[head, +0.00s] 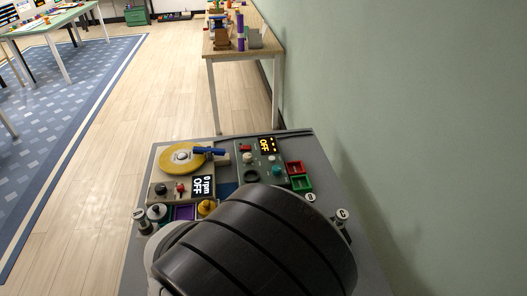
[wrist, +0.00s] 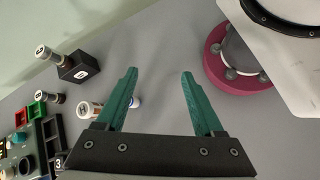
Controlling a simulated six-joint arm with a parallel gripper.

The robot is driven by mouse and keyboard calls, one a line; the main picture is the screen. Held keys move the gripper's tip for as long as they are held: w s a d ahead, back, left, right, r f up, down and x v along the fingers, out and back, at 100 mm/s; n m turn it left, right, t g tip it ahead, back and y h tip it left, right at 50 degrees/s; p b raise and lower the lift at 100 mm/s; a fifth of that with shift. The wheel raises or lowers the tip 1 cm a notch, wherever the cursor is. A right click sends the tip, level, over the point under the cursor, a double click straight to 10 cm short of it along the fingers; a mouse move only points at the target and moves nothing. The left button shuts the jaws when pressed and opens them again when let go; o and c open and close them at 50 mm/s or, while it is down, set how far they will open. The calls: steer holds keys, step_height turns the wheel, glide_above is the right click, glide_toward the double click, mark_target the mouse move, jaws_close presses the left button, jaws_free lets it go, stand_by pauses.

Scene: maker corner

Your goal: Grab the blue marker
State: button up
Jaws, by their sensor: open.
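My gripper (wrist: 160,75) is open in the wrist view, its two teal fingers spread with only bare grey tabletop between the tips. A short pale cylinder (wrist: 90,109) lies beside and partly behind the left finger. A white-and-blue end (wrist: 135,101) shows just inside that finger; I cannot tell whether both belong to one piece. In the head view a dark blue, marker-like piece (head: 208,151) lies at the right edge of a yellow disc (head: 181,157). I cannot tell for sure which is the blue marker. My black arm hides the near part of the table in the head view.
In the wrist view, a black block (wrist: 78,67) with a lettered cylinder (wrist: 46,52) stands upper left. A wall runs along the right in the head view.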

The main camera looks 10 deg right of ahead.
steer(key=w+a+f+n+t+h, duration=0.1)
steer(key=a+f+n+t, duration=0.1)
steer(key=n+t, duration=0.1)
steer(key=w+a+f+n+t, duration=0.1)
steer(key=a+f+n+t, duration=0.1)
steer(key=n, duration=0.3)
steer(key=w+a+f+n+t+h, duration=0.1)
steer(key=w+a+f+n+t, duration=0.1)
steer(key=n, duration=0.3)
steer(key=shift+a+f+t+h, duration=0.15)
steer(key=shift+f+t+h, duration=0.15)
steer(key=shift+f+t, duration=0.45)
steer(key=x, duration=1.4)
steer(key=shift+s+d+r, duration=0.15)
steer(key=shift+d+r, duration=0.05)
steer(key=shift+d, duration=0.25)
steer(key=shift+w+d+f, duration=0.15)
steer(key=shift+w+d, duration=0.1)
jaws_close()
